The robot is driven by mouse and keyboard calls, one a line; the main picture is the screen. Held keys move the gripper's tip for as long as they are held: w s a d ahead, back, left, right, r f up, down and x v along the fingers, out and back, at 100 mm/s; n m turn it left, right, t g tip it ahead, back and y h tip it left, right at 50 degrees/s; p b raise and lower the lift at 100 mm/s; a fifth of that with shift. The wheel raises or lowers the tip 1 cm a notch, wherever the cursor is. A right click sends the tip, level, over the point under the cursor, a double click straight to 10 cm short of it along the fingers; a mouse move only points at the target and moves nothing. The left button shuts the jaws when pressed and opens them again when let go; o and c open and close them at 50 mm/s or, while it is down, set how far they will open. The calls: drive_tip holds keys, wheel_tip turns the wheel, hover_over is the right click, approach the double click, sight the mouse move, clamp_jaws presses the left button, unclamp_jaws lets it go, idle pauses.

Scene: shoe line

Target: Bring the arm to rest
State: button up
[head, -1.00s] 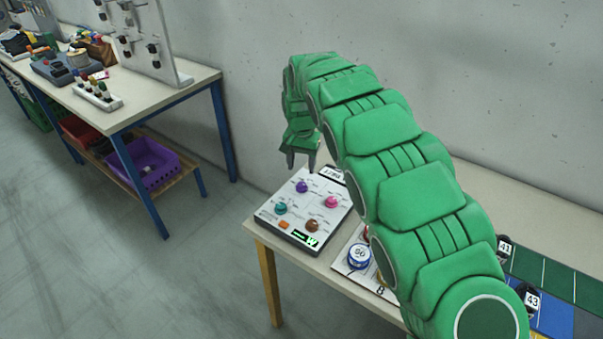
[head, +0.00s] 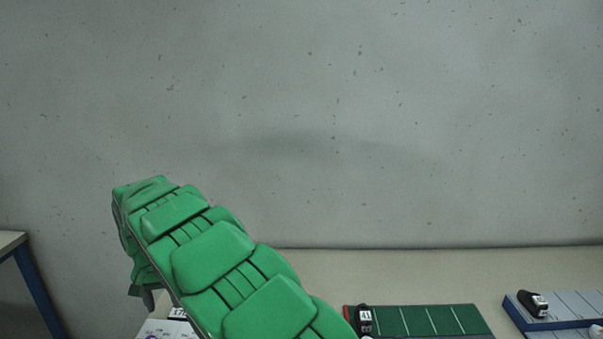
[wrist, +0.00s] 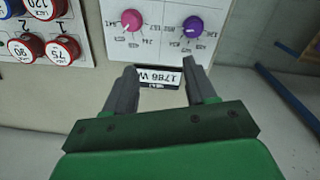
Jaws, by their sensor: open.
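My green arm (head: 215,255) reaches from the bottom of the head view toward the left. My gripper (wrist: 160,78) is open and empty in the wrist view, its two grey fingers apart. A small label reading 1786 W (wrist: 158,78) shows between and beyond the fingertips. Above it is a white panel (wrist: 160,50) with a pink knob (wrist: 131,20) and a purple knob (wrist: 192,27). In the head view the gripper (head: 148,297) hangs at the arm's far end, mostly hidden behind it, near the panel's edge.
Red-rimmed round pieces (wrist: 62,50) lie on a white board at the wrist view's upper left. A green sectioned mat (head: 430,320) and a grey-blue tray (head: 560,307) with a black piece (head: 533,303) lie on the table at the right. A bare wall fills the back.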

drive_tip(key=w+d+r+m, duration=0.1)
drive_tip(key=d+r, duration=0.4)
drive_tip(key=d, duration=0.5)
drive_tip(key=d+r+m, duration=0.1)
drive_tip(key=d+r, duration=0.3)
drive_tip(key=d, duration=0.7)
drive_tip(key=s+d+r+m, duration=0.1)
drive_tip(key=s+d+r, duration=0.15)
drive_tip(key=d, duration=0.45)
drive_tip(key=s+d+r, duration=0.2)
drive_tip(key=s+d, duration=0.2)
drive_tip(key=d, duration=0.4)
drive_tip(key=s+d, duration=1.2)
drive_tip(key=s, duration=0.3)
drive_tip(key=s+d+f+g, duration=0.1)
drive_tip(key=s, duration=0.6)
drive_tip(key=s+d+f+g, duration=0.1)
drive_tip(key=s+d+f, duration=0.1)
drive_tip(key=s, duration=0.5)
drive_tip(key=shift+s+d+f, duration=0.25)
drive_tip(key=shift+s, duration=0.1)
